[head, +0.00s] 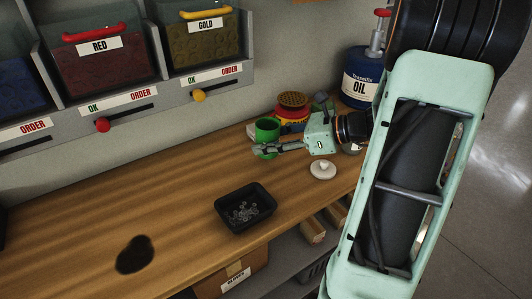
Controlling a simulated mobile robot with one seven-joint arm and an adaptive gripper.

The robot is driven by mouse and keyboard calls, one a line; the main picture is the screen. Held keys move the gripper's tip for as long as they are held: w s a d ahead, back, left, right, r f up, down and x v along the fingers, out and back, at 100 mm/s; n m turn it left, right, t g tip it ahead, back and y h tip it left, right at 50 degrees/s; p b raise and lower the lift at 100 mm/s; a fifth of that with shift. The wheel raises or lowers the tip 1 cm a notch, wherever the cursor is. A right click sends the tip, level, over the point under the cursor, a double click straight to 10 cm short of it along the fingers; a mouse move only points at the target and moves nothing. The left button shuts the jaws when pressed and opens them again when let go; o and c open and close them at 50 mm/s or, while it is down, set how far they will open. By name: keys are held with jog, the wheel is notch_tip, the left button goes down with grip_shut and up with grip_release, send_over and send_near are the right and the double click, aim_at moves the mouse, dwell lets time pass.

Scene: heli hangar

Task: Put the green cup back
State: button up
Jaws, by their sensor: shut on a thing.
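The green cup (267,129) stands upright, as far as I can see, at the back of the wooden bench near the wall. My gripper (266,149) reaches in from the right, low at the front of the cup. Its fingers are shut on the cup, and they and the gripper body hide part of its lower side. Whether the cup's base touches the bench cannot be told.
A red and yellow round item (292,106) stands right behind the cup. A blue oil can (360,78) is at the back right. A black tray of small parts (245,208), a white lid-like disc (323,170) and a dark spot (134,255) are on the bench (75,235). The left bench is mostly clear.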

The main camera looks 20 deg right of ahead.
jog(key=shift+w+f, duration=0.35)
jog(key=shift+f, duration=0.15)
jog(key=shift+w+f+b, duration=0.1)
jog(key=shift+f+b, duration=0.4)
jog(key=shift+f, duration=1.05)
jog(key=shift+f, duration=0.2)
jog(key=o, duration=1.3)
jog(key=shift+c, duration=0.2)
